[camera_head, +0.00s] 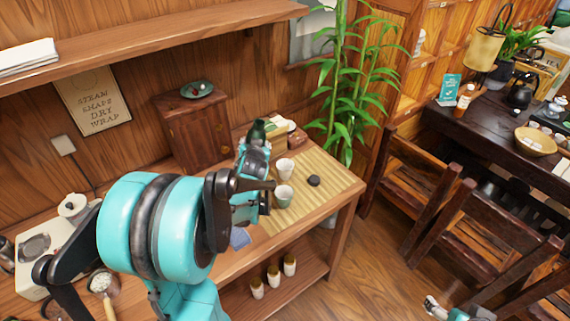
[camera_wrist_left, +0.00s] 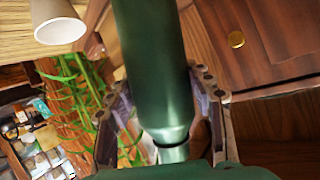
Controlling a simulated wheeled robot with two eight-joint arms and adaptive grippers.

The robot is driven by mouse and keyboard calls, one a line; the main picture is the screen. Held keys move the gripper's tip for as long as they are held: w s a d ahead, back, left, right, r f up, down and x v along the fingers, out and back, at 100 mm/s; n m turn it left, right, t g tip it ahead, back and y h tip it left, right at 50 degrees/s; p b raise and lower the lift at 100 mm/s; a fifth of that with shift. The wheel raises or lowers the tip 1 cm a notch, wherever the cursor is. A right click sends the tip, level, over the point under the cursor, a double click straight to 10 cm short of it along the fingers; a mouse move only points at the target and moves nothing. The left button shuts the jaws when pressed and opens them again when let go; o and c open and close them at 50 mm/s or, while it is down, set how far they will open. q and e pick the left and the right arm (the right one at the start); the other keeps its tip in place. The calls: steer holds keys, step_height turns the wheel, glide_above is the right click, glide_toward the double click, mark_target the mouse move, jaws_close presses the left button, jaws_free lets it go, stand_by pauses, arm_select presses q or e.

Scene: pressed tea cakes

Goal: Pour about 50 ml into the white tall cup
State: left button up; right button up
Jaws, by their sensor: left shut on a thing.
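A dark green flask (camera_wrist_left: 152,55) is between the fingers of my left gripper (camera_wrist_left: 160,85). Its narrower end points to the bottom of the left wrist view. In the head view part of the flask (camera_head: 258,130) shows above my left gripper (camera_head: 255,155), which is over the table near the cups. A white cup (camera_head: 285,167) stands on the bamboo mat, just right of the gripper. A pale green-grey cup (camera_head: 284,196) stands nearer the front. One light cup (camera_wrist_left: 58,22) shows in the left wrist view. My right gripper (camera_head: 437,308) is partly visible at the bottom right; its fingers are unclear.
The bamboo mat (camera_head: 325,172) also holds a dark round object (camera_head: 313,181). A wooden cabinet (camera_head: 192,130) stands behind the gripper, and a tall plant (camera_head: 347,90) is beyond the mat. A shelf (camera_head: 160,35) overhangs the table. Several jars stand on the lower shelf.

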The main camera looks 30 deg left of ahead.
arm_select(q)
steer(key=shift+w+d+f+m+g+y, duration=0.15)
steer(key=shift+m+g+y, duration=0.15)
steer(key=shift+m, duration=0.15)
steer(key=shift+w+d+m+g+y, duration=0.15)
steer(key=shift+m+g+y, duration=0.15)
steer(key=shift+m, duration=0.15)
steer(key=shift+w+d+f+m+g, duration=0.2)
steer(key=shift+f+m+g, duration=0.1)
steer(key=shift+m, duration=0.1)
steer(key=shift+a+f+m+g+y+b, duration=0.15)
steer(key=shift+f+m+g+y+b, duration=0.3)
steer(key=shift+m+y, duration=0.3)
steer(key=shift+s+a+f+m+y+b, duration=0.1)
steer(key=shift+s+f+m+y+b, duration=0.1)
steer(key=shift+f+b, duration=0.35)
steer(key=shift+s+a+f+m+y+b, duration=0.1)
steer(key=shift+f+m+b, duration=0.05)
steer(key=shift+f+b, duration=0.4)
steer(key=shift+s+a+f+m+g+y+b, duration=0.1)
steer(key=shift+f+m+g+y+b, duration=0.25)
steer(key=shift+f+m+b, duration=0.2)
steer(key=shift+s+a+f+m+g+y+b, duration=0.1)
steer(key=shift+f+m+g+y+b, duration=0.15)
steer(key=shift+f+m+b, duration=0.3)
steer(key=shift+b, duration=0.3)
steer(key=shift+w+d+m+g+y+b, duration=0.15)
steer(key=shift+m+g+y+b, duration=0.15)
steer(key=shift+m, duration=0.2)
